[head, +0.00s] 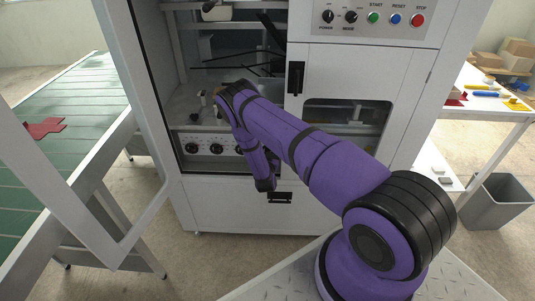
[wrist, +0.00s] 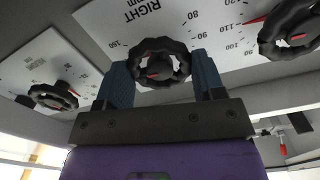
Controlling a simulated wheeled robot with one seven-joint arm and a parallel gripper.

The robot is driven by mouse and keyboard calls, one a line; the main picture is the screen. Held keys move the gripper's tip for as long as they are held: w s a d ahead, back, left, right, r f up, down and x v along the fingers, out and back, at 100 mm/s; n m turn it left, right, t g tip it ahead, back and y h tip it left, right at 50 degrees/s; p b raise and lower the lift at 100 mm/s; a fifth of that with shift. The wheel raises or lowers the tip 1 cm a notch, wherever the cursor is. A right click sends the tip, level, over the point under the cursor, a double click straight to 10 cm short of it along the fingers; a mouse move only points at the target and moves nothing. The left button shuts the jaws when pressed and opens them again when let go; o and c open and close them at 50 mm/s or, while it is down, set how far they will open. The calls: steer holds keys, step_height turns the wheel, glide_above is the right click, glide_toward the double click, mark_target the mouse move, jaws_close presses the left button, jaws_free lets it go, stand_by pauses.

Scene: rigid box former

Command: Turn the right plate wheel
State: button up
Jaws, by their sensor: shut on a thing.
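The right plate wheel (wrist: 160,47) is a black, scalloped handwheel under an upside-down "RIGHT mm" label in the wrist view. A red mark shows near its hub. My gripper (wrist: 162,72) has one blue-grey finger on each side of this wheel and is shut on its rim. In the head view my arm reaches into the open machine bay and hides the gripper and the held wheel.
Another black wheel with a red pointer and scale (wrist: 290,30) is close on the right in the wrist view. A further wheel (wrist: 52,96) is at left. The open machine door (head: 95,215) stands left of my arm, beside the green conveyor (head: 85,95).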

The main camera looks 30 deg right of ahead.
steer(key=shift+f, duration=0.1)
steer(key=o, duration=0.9)
steer(key=shift+s, duration=0.1)
steer(key=v, duration=1)
steer(key=shift+s+a, duration=0.25)
steer(key=shift+a, duration=0.05)
